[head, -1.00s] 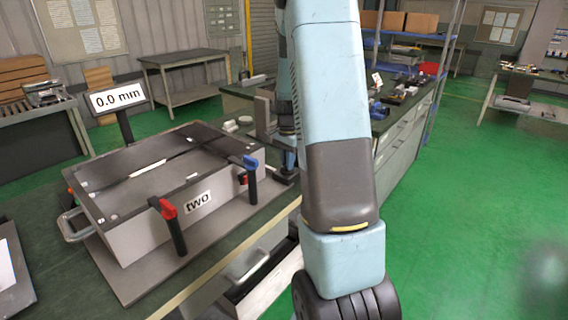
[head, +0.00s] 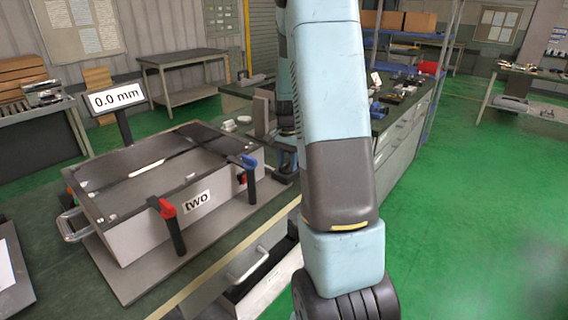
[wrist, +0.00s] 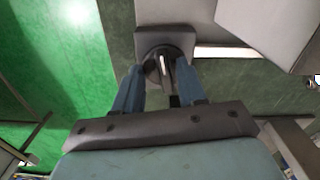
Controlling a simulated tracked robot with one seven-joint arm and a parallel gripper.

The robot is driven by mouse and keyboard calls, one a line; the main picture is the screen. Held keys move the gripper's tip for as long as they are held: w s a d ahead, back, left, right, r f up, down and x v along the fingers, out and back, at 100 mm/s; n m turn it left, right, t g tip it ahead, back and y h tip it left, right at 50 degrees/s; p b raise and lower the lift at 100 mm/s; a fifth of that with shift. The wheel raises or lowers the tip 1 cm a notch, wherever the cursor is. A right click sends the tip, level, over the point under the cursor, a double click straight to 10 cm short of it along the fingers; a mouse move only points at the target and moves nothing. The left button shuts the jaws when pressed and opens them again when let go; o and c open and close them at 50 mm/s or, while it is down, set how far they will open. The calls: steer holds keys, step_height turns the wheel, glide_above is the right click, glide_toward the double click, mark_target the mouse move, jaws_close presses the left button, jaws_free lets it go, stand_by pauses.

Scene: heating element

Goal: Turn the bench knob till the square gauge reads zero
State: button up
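A dark round knob (wrist: 158,64) with a pale line on it stands on a grey square base (wrist: 178,40) in the wrist view. The two blue fingers of my gripper (wrist: 160,75) lie on either side of the knob, their tips close to its edges. I cannot tell whether they press on it or stand slightly apart. The head view does not show the knob clearly; my arm covers that area. A white readout (head: 116,98) on a dark post behind the box shows 0.0 mm. I cannot tell whether it is the square gauge.
A grey box marked two (head: 135,219) sits on a plate on the green bench, with a red-topped clamp (head: 168,209) and a blue-topped clamp (head: 249,162) at its front. A drawer (head: 262,270) stands open below. Green floor (head: 480,200) is free at right.

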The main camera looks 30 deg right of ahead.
mark_target(286, 164)
steer(key=shift+w, duration=0.1)
steer(key=shift+r, duration=0.6)
step_height(286, 164, up, 12)
steer(key=shift+r, duration=0.25)
stand_by(0.4)
steer(key=s+a+r+n+t, duration=0.3)
steer(key=s+a+r+n, duration=0.3)
steer(key=s+a+r, duration=0.45)
steer(key=s+a+n+t, duration=0.1)
steer(key=s+a+n, duration=0.2)
steer(key=s, duration=0.4)
steer(key=s+a+n+t, duration=0.1)
steer(key=s+a+n, duration=0.2)
steer(key=s+a, duration=0.3)
steer(key=shift+s+a+f+t, duration=0.3)
steer(key=shift+s+f, duration=0.1)
steer(key=shift+s, duration=0.8)
